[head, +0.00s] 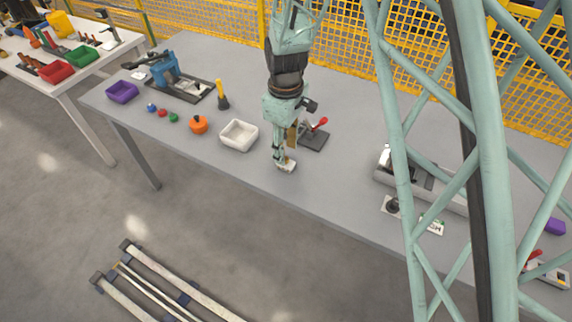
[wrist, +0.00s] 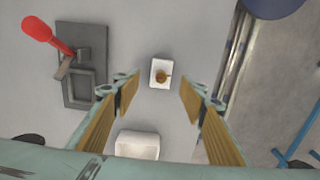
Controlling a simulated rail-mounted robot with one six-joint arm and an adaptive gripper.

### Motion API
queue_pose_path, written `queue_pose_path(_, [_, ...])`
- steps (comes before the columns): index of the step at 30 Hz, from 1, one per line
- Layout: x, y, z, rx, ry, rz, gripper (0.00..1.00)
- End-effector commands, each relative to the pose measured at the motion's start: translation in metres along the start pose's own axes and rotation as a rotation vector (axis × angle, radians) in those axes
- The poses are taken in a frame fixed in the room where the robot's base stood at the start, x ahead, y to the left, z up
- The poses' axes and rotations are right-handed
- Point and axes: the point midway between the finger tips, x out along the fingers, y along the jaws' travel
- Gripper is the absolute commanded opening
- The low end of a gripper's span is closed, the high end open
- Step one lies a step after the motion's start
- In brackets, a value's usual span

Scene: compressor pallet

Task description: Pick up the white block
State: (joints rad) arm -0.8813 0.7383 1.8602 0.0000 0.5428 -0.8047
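The white block (wrist: 155,80) is a small pale rectangle with a round brass-coloured piece on top. It lies on the grey table, and in the wrist view it shows between and beyond my fingertips. In the head view the white block (head: 290,167) sits near the table's front edge, right below my gripper (head: 281,157). My gripper (wrist: 160,97) is open in the wrist view, with its tan-padded fingers wide apart and nothing between them. The gap in height between fingertips and block is hard to judge.
A white bin (head: 239,135) stands left of my gripper; it also shows in the wrist view (wrist: 137,146). A dark fixture with a red-handled lever (head: 316,136) is behind and to the right. An orange object (head: 198,124) lies farther left. Clear table lies right of the block.

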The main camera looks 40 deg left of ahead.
Motion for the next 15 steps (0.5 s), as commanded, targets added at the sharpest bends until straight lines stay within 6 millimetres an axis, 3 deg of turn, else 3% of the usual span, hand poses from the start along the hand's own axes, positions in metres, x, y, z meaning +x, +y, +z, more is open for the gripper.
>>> queue_pose_path(15, [0.047, -0.002, 0.002, 0.000, -0.001, -0.001, 0.39])
